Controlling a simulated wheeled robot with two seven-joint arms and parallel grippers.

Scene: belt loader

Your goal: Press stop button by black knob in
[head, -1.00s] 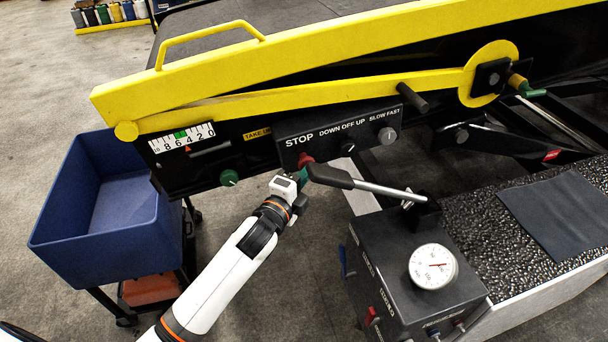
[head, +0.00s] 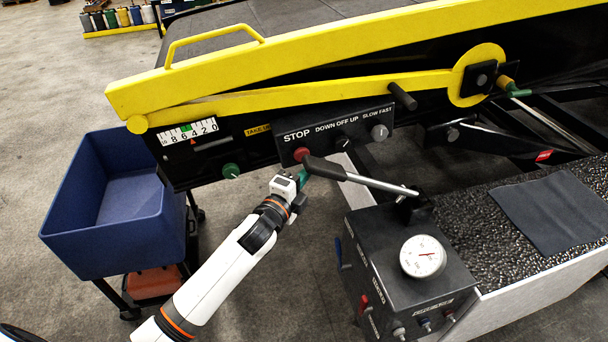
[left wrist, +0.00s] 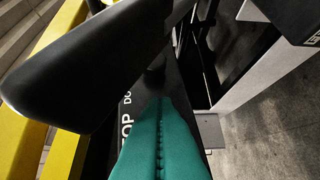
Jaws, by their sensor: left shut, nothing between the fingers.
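The red stop button (head: 301,154) sits under the word STOP on the black control panel (head: 320,127). A black knob (head: 343,144) is to its right, under DOWN OFF UP. My left gripper (head: 303,180) is shut and empty, its teal fingertips just below the button in the picture, with a visible gap. The black lever handle (head: 325,168) lies beside the fingertips and just below the button. In the left wrist view, the shut teal fingers (left wrist: 162,140) point along the panel, and the handle (left wrist: 85,70) fills the upper left. The button is not visible there. My right gripper is not in view.
A grey knob (head: 380,132) is at the panel's right, and a green knob (head: 231,171) is to its left. A box with a gauge (head: 423,256) carries the lever at lower right. A blue bin (head: 75,245) stands at left. The yellow rail (head: 300,55) runs above.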

